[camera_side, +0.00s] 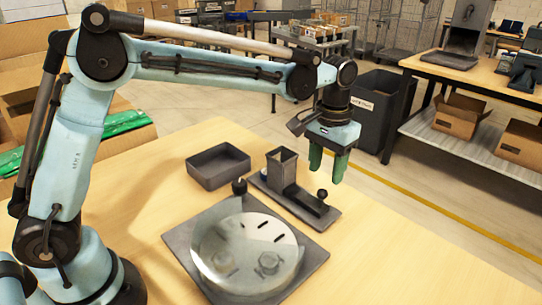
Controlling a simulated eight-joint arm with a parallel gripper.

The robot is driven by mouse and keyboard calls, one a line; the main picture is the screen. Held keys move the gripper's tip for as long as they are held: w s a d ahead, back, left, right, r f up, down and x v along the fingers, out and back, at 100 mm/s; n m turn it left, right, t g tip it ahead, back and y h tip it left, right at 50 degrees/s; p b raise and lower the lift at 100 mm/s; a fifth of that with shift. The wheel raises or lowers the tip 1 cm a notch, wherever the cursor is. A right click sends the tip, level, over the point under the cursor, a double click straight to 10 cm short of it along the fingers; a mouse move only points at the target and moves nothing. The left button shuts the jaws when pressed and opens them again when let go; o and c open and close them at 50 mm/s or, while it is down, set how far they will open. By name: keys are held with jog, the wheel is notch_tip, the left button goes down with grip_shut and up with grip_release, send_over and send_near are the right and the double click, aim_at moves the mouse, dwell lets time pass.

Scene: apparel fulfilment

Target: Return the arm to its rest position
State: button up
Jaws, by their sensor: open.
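My gripper (328,162) hangs from the end of my light-blue arm, with its green fingers pointing down. It is open, and I see nothing between the fingers. It is above the wooden table, in the picture over the far right side of a dark fixture with a square upright tube (281,170). A black ball-topped knob (322,195) on that fixture shows just below the fingers. The fingers appear apart from the fixture, though the exact height is hard to tell.
A round metal disc (272,233) on a dark square plate (316,257) sits at the table's front. An empty grey tray (218,183) lies behind it. The wooden table (420,270) is clear at right. A dark bin (376,122) and a workbench (480,78) stand beyond.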

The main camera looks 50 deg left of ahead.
jog(key=s+a+r+t, duration=0.3)
jog(key=s+a+r, duration=0.2)
jog(key=s+a, duration=0.25)
jog(key=s+a+f+t, duration=0.1)
jog(key=s, duration=0.2)
jog(key=s+a+f+t, duration=0.1)
jog(key=s+a, duration=0.1)
jog(key=s, duration=0.1)
jog(key=s+a+f+t, duration=0.1)
jog(key=s+t, duration=0.1)
jog(key=s, duration=0.1)
jog(key=shift+s+a+f, duration=0.2)
jog(key=shift+s+a, duration=0.05)
jog(key=shift+s, duration=0.05)
